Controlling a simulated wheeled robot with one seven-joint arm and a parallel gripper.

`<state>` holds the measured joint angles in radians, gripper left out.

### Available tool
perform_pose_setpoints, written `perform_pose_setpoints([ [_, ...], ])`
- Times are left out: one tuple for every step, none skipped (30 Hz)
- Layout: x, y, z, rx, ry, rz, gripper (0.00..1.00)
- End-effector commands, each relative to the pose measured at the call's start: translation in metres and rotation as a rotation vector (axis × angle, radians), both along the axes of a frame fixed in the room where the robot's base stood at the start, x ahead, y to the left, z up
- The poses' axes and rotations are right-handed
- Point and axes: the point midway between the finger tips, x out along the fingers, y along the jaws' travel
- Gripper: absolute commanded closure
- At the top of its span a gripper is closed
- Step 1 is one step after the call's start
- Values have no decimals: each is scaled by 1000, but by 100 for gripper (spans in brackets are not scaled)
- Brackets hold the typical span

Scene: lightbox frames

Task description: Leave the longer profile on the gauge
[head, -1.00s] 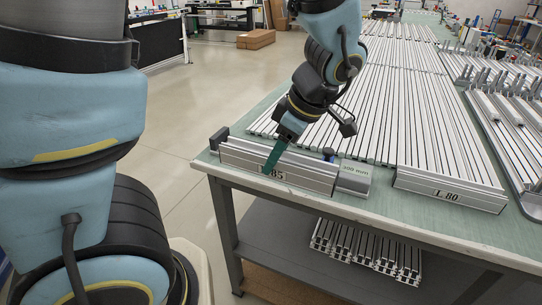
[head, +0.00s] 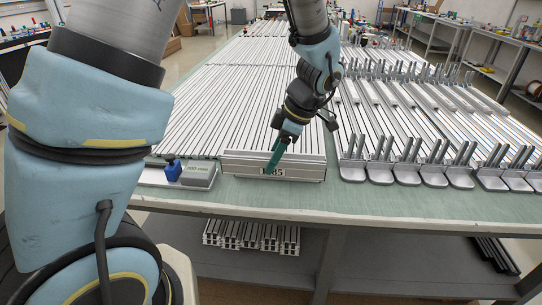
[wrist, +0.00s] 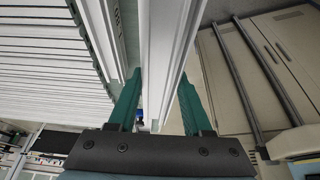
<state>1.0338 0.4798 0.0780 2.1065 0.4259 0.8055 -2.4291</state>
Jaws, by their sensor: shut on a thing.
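My gripper (head: 275,155) is shut on a silver slotted profile (head: 305,172), gripping it near its middle. Its front label, partly covered by a finger, reads 85. In the wrist view this profile (wrist: 163,40) runs between the two green fingers. The gauge (head: 205,185) is at the table's front left, with a blue stop (head: 172,170) and a grey block marked in mm (head: 197,171). My arm hides its left part.
Rows of long silver profiles (head: 240,90) cover the table behind. Several upright metal brackets (head: 382,165) stand along the right. A strip of green table top (head: 300,198) along the front edge is clear. More profiles (head: 250,236) lie on the shelf below.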

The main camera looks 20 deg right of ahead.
Motion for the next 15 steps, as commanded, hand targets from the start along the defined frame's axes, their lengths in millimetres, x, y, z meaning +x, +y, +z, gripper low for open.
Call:
perform_pose_setpoints([
  [1,0,0,0,0,3,100],
  [1,0,-1,0,1,4,100],
  [1,0,-2,0,1,4,100],
  [1,0,-3,0,1,4,100],
  [1,0,-5,0,1,4,100],
  [1,0,-7,0,1,4,100],
  [1,0,-8,0,1,3,100],
  [1,0,-10,0,1,3,100],
  [1,0,-13,1,2,3,100],
  [1,0,-15,1,2,3,100],
  [0,0,-18,1,2,3,100],
  [0,0,-21,1,2,3,100],
  [0,0,-24,1,2,3,100],
  [0,0,-27,1,2,3,100],
  [0,0,-31,1,2,3,100],
])
